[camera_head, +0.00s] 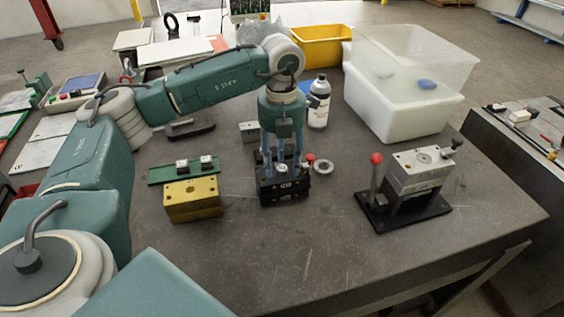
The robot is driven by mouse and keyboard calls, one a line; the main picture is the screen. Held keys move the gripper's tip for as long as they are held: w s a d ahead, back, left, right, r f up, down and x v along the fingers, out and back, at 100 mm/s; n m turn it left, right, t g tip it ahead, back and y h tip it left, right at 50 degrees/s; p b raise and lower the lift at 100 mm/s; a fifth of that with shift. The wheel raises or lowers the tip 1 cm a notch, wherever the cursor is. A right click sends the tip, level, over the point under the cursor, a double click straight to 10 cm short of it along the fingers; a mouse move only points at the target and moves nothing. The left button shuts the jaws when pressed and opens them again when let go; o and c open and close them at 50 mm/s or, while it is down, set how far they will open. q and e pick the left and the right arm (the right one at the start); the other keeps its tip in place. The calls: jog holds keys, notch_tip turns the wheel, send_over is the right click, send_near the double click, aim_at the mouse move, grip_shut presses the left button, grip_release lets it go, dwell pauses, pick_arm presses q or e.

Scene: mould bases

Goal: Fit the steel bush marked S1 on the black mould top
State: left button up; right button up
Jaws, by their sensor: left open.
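The black mould (284,192) stands near the middle of the table. My left gripper (281,166) points straight down over its top, with its fingers open. A small bright steel piece (281,169) shows between the fingers at the top of the black mould; the fingers partly hide it, and I cannot tell whether it is fully seated. Two small steel pieces, one at left (182,166) and one at right (206,163), stand on a green strip behind the yellow mould (192,201). No S1 marking is readable. My right gripper is not in view.
A steel ring (323,168) lies right of the black mould, near a red knob (310,158). A steel block fixture with a red-knobbed lever (419,172) stands at right. A bottle (318,104) and white bin (392,113) stand behind. The front table is clear.

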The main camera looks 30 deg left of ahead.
aim_at(282, 168)
pick_arm(q)
notch_tip(282, 168, up, 12)
dwell(0.4)
jog(key=shift+f, duration=0.2)
